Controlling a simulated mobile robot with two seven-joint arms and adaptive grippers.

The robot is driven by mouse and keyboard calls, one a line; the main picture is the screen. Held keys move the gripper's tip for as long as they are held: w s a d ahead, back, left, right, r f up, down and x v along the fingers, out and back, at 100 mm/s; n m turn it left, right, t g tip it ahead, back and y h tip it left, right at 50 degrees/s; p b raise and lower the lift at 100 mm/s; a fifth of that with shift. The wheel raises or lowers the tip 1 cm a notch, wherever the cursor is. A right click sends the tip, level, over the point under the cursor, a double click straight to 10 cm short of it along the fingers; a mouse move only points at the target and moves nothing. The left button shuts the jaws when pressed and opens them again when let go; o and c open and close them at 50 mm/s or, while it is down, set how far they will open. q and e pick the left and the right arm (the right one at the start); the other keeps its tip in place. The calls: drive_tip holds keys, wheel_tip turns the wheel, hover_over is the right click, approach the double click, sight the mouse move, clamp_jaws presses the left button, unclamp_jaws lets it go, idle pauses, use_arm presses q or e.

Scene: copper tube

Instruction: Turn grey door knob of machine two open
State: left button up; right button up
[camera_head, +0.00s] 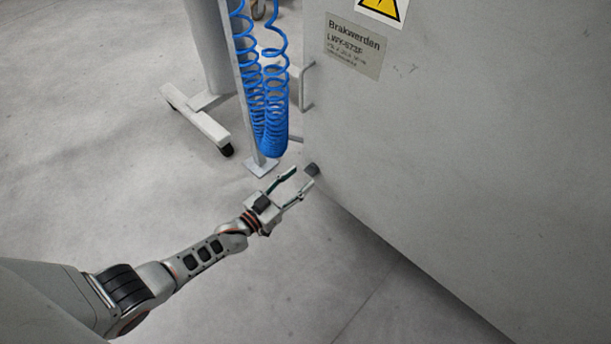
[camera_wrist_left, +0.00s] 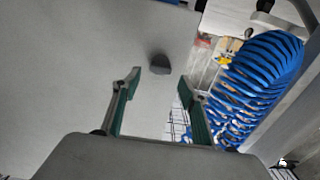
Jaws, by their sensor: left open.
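The grey door knob (camera_head: 312,169) is a small dark grey piece near the lower left edge of the large grey machine door (camera_head: 450,130). It also shows in the left wrist view (camera_wrist_left: 159,64), ahead of the fingers and roughly between them. My left gripper (camera_head: 299,179) is open and empty, its fingertips close to the knob. In the left wrist view my left gripper (camera_wrist_left: 160,82) has its two green-lined fingers apart, with the knob beyond their tips. I cannot tell whether a finger touches it. My right gripper is in neither view.
Blue coiled hoses (camera_head: 265,100) hang on a post just left of the door. A bar handle (camera_head: 307,87) is higher on the machine's edge. A wheeled stand (camera_head: 205,118) is behind. The floor (camera_head: 90,150) at left is clear.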

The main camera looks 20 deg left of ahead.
sight(311, 170)
use_arm(q)
drive_tip(key=shift+w+d+f, duration=0.15)
drive_tip(key=shift+w+d, duration=0.05)
drive_tip(key=shift+w, duration=0.25)
drive_tip(key=shift+w+d+f, duration=0.15)
drive_tip(key=shift+w+d, duration=0.05)
drive_tip(key=shift+w, duration=0.2)
drive_tip(key=shift+w+d+r+b, duration=0.15)
drive_tip(key=shift+w+r+b, duration=0.15)
drive_tip(key=shift+w, duration=0.15)
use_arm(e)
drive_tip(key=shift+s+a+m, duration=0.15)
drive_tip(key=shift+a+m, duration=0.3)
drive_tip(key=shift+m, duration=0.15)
use_arm(q)
drive_tip(key=shift+c, duration=0.4)
drive_tip(key=c, duration=1)
drive_tip(key=shift+f, duration=0.1)
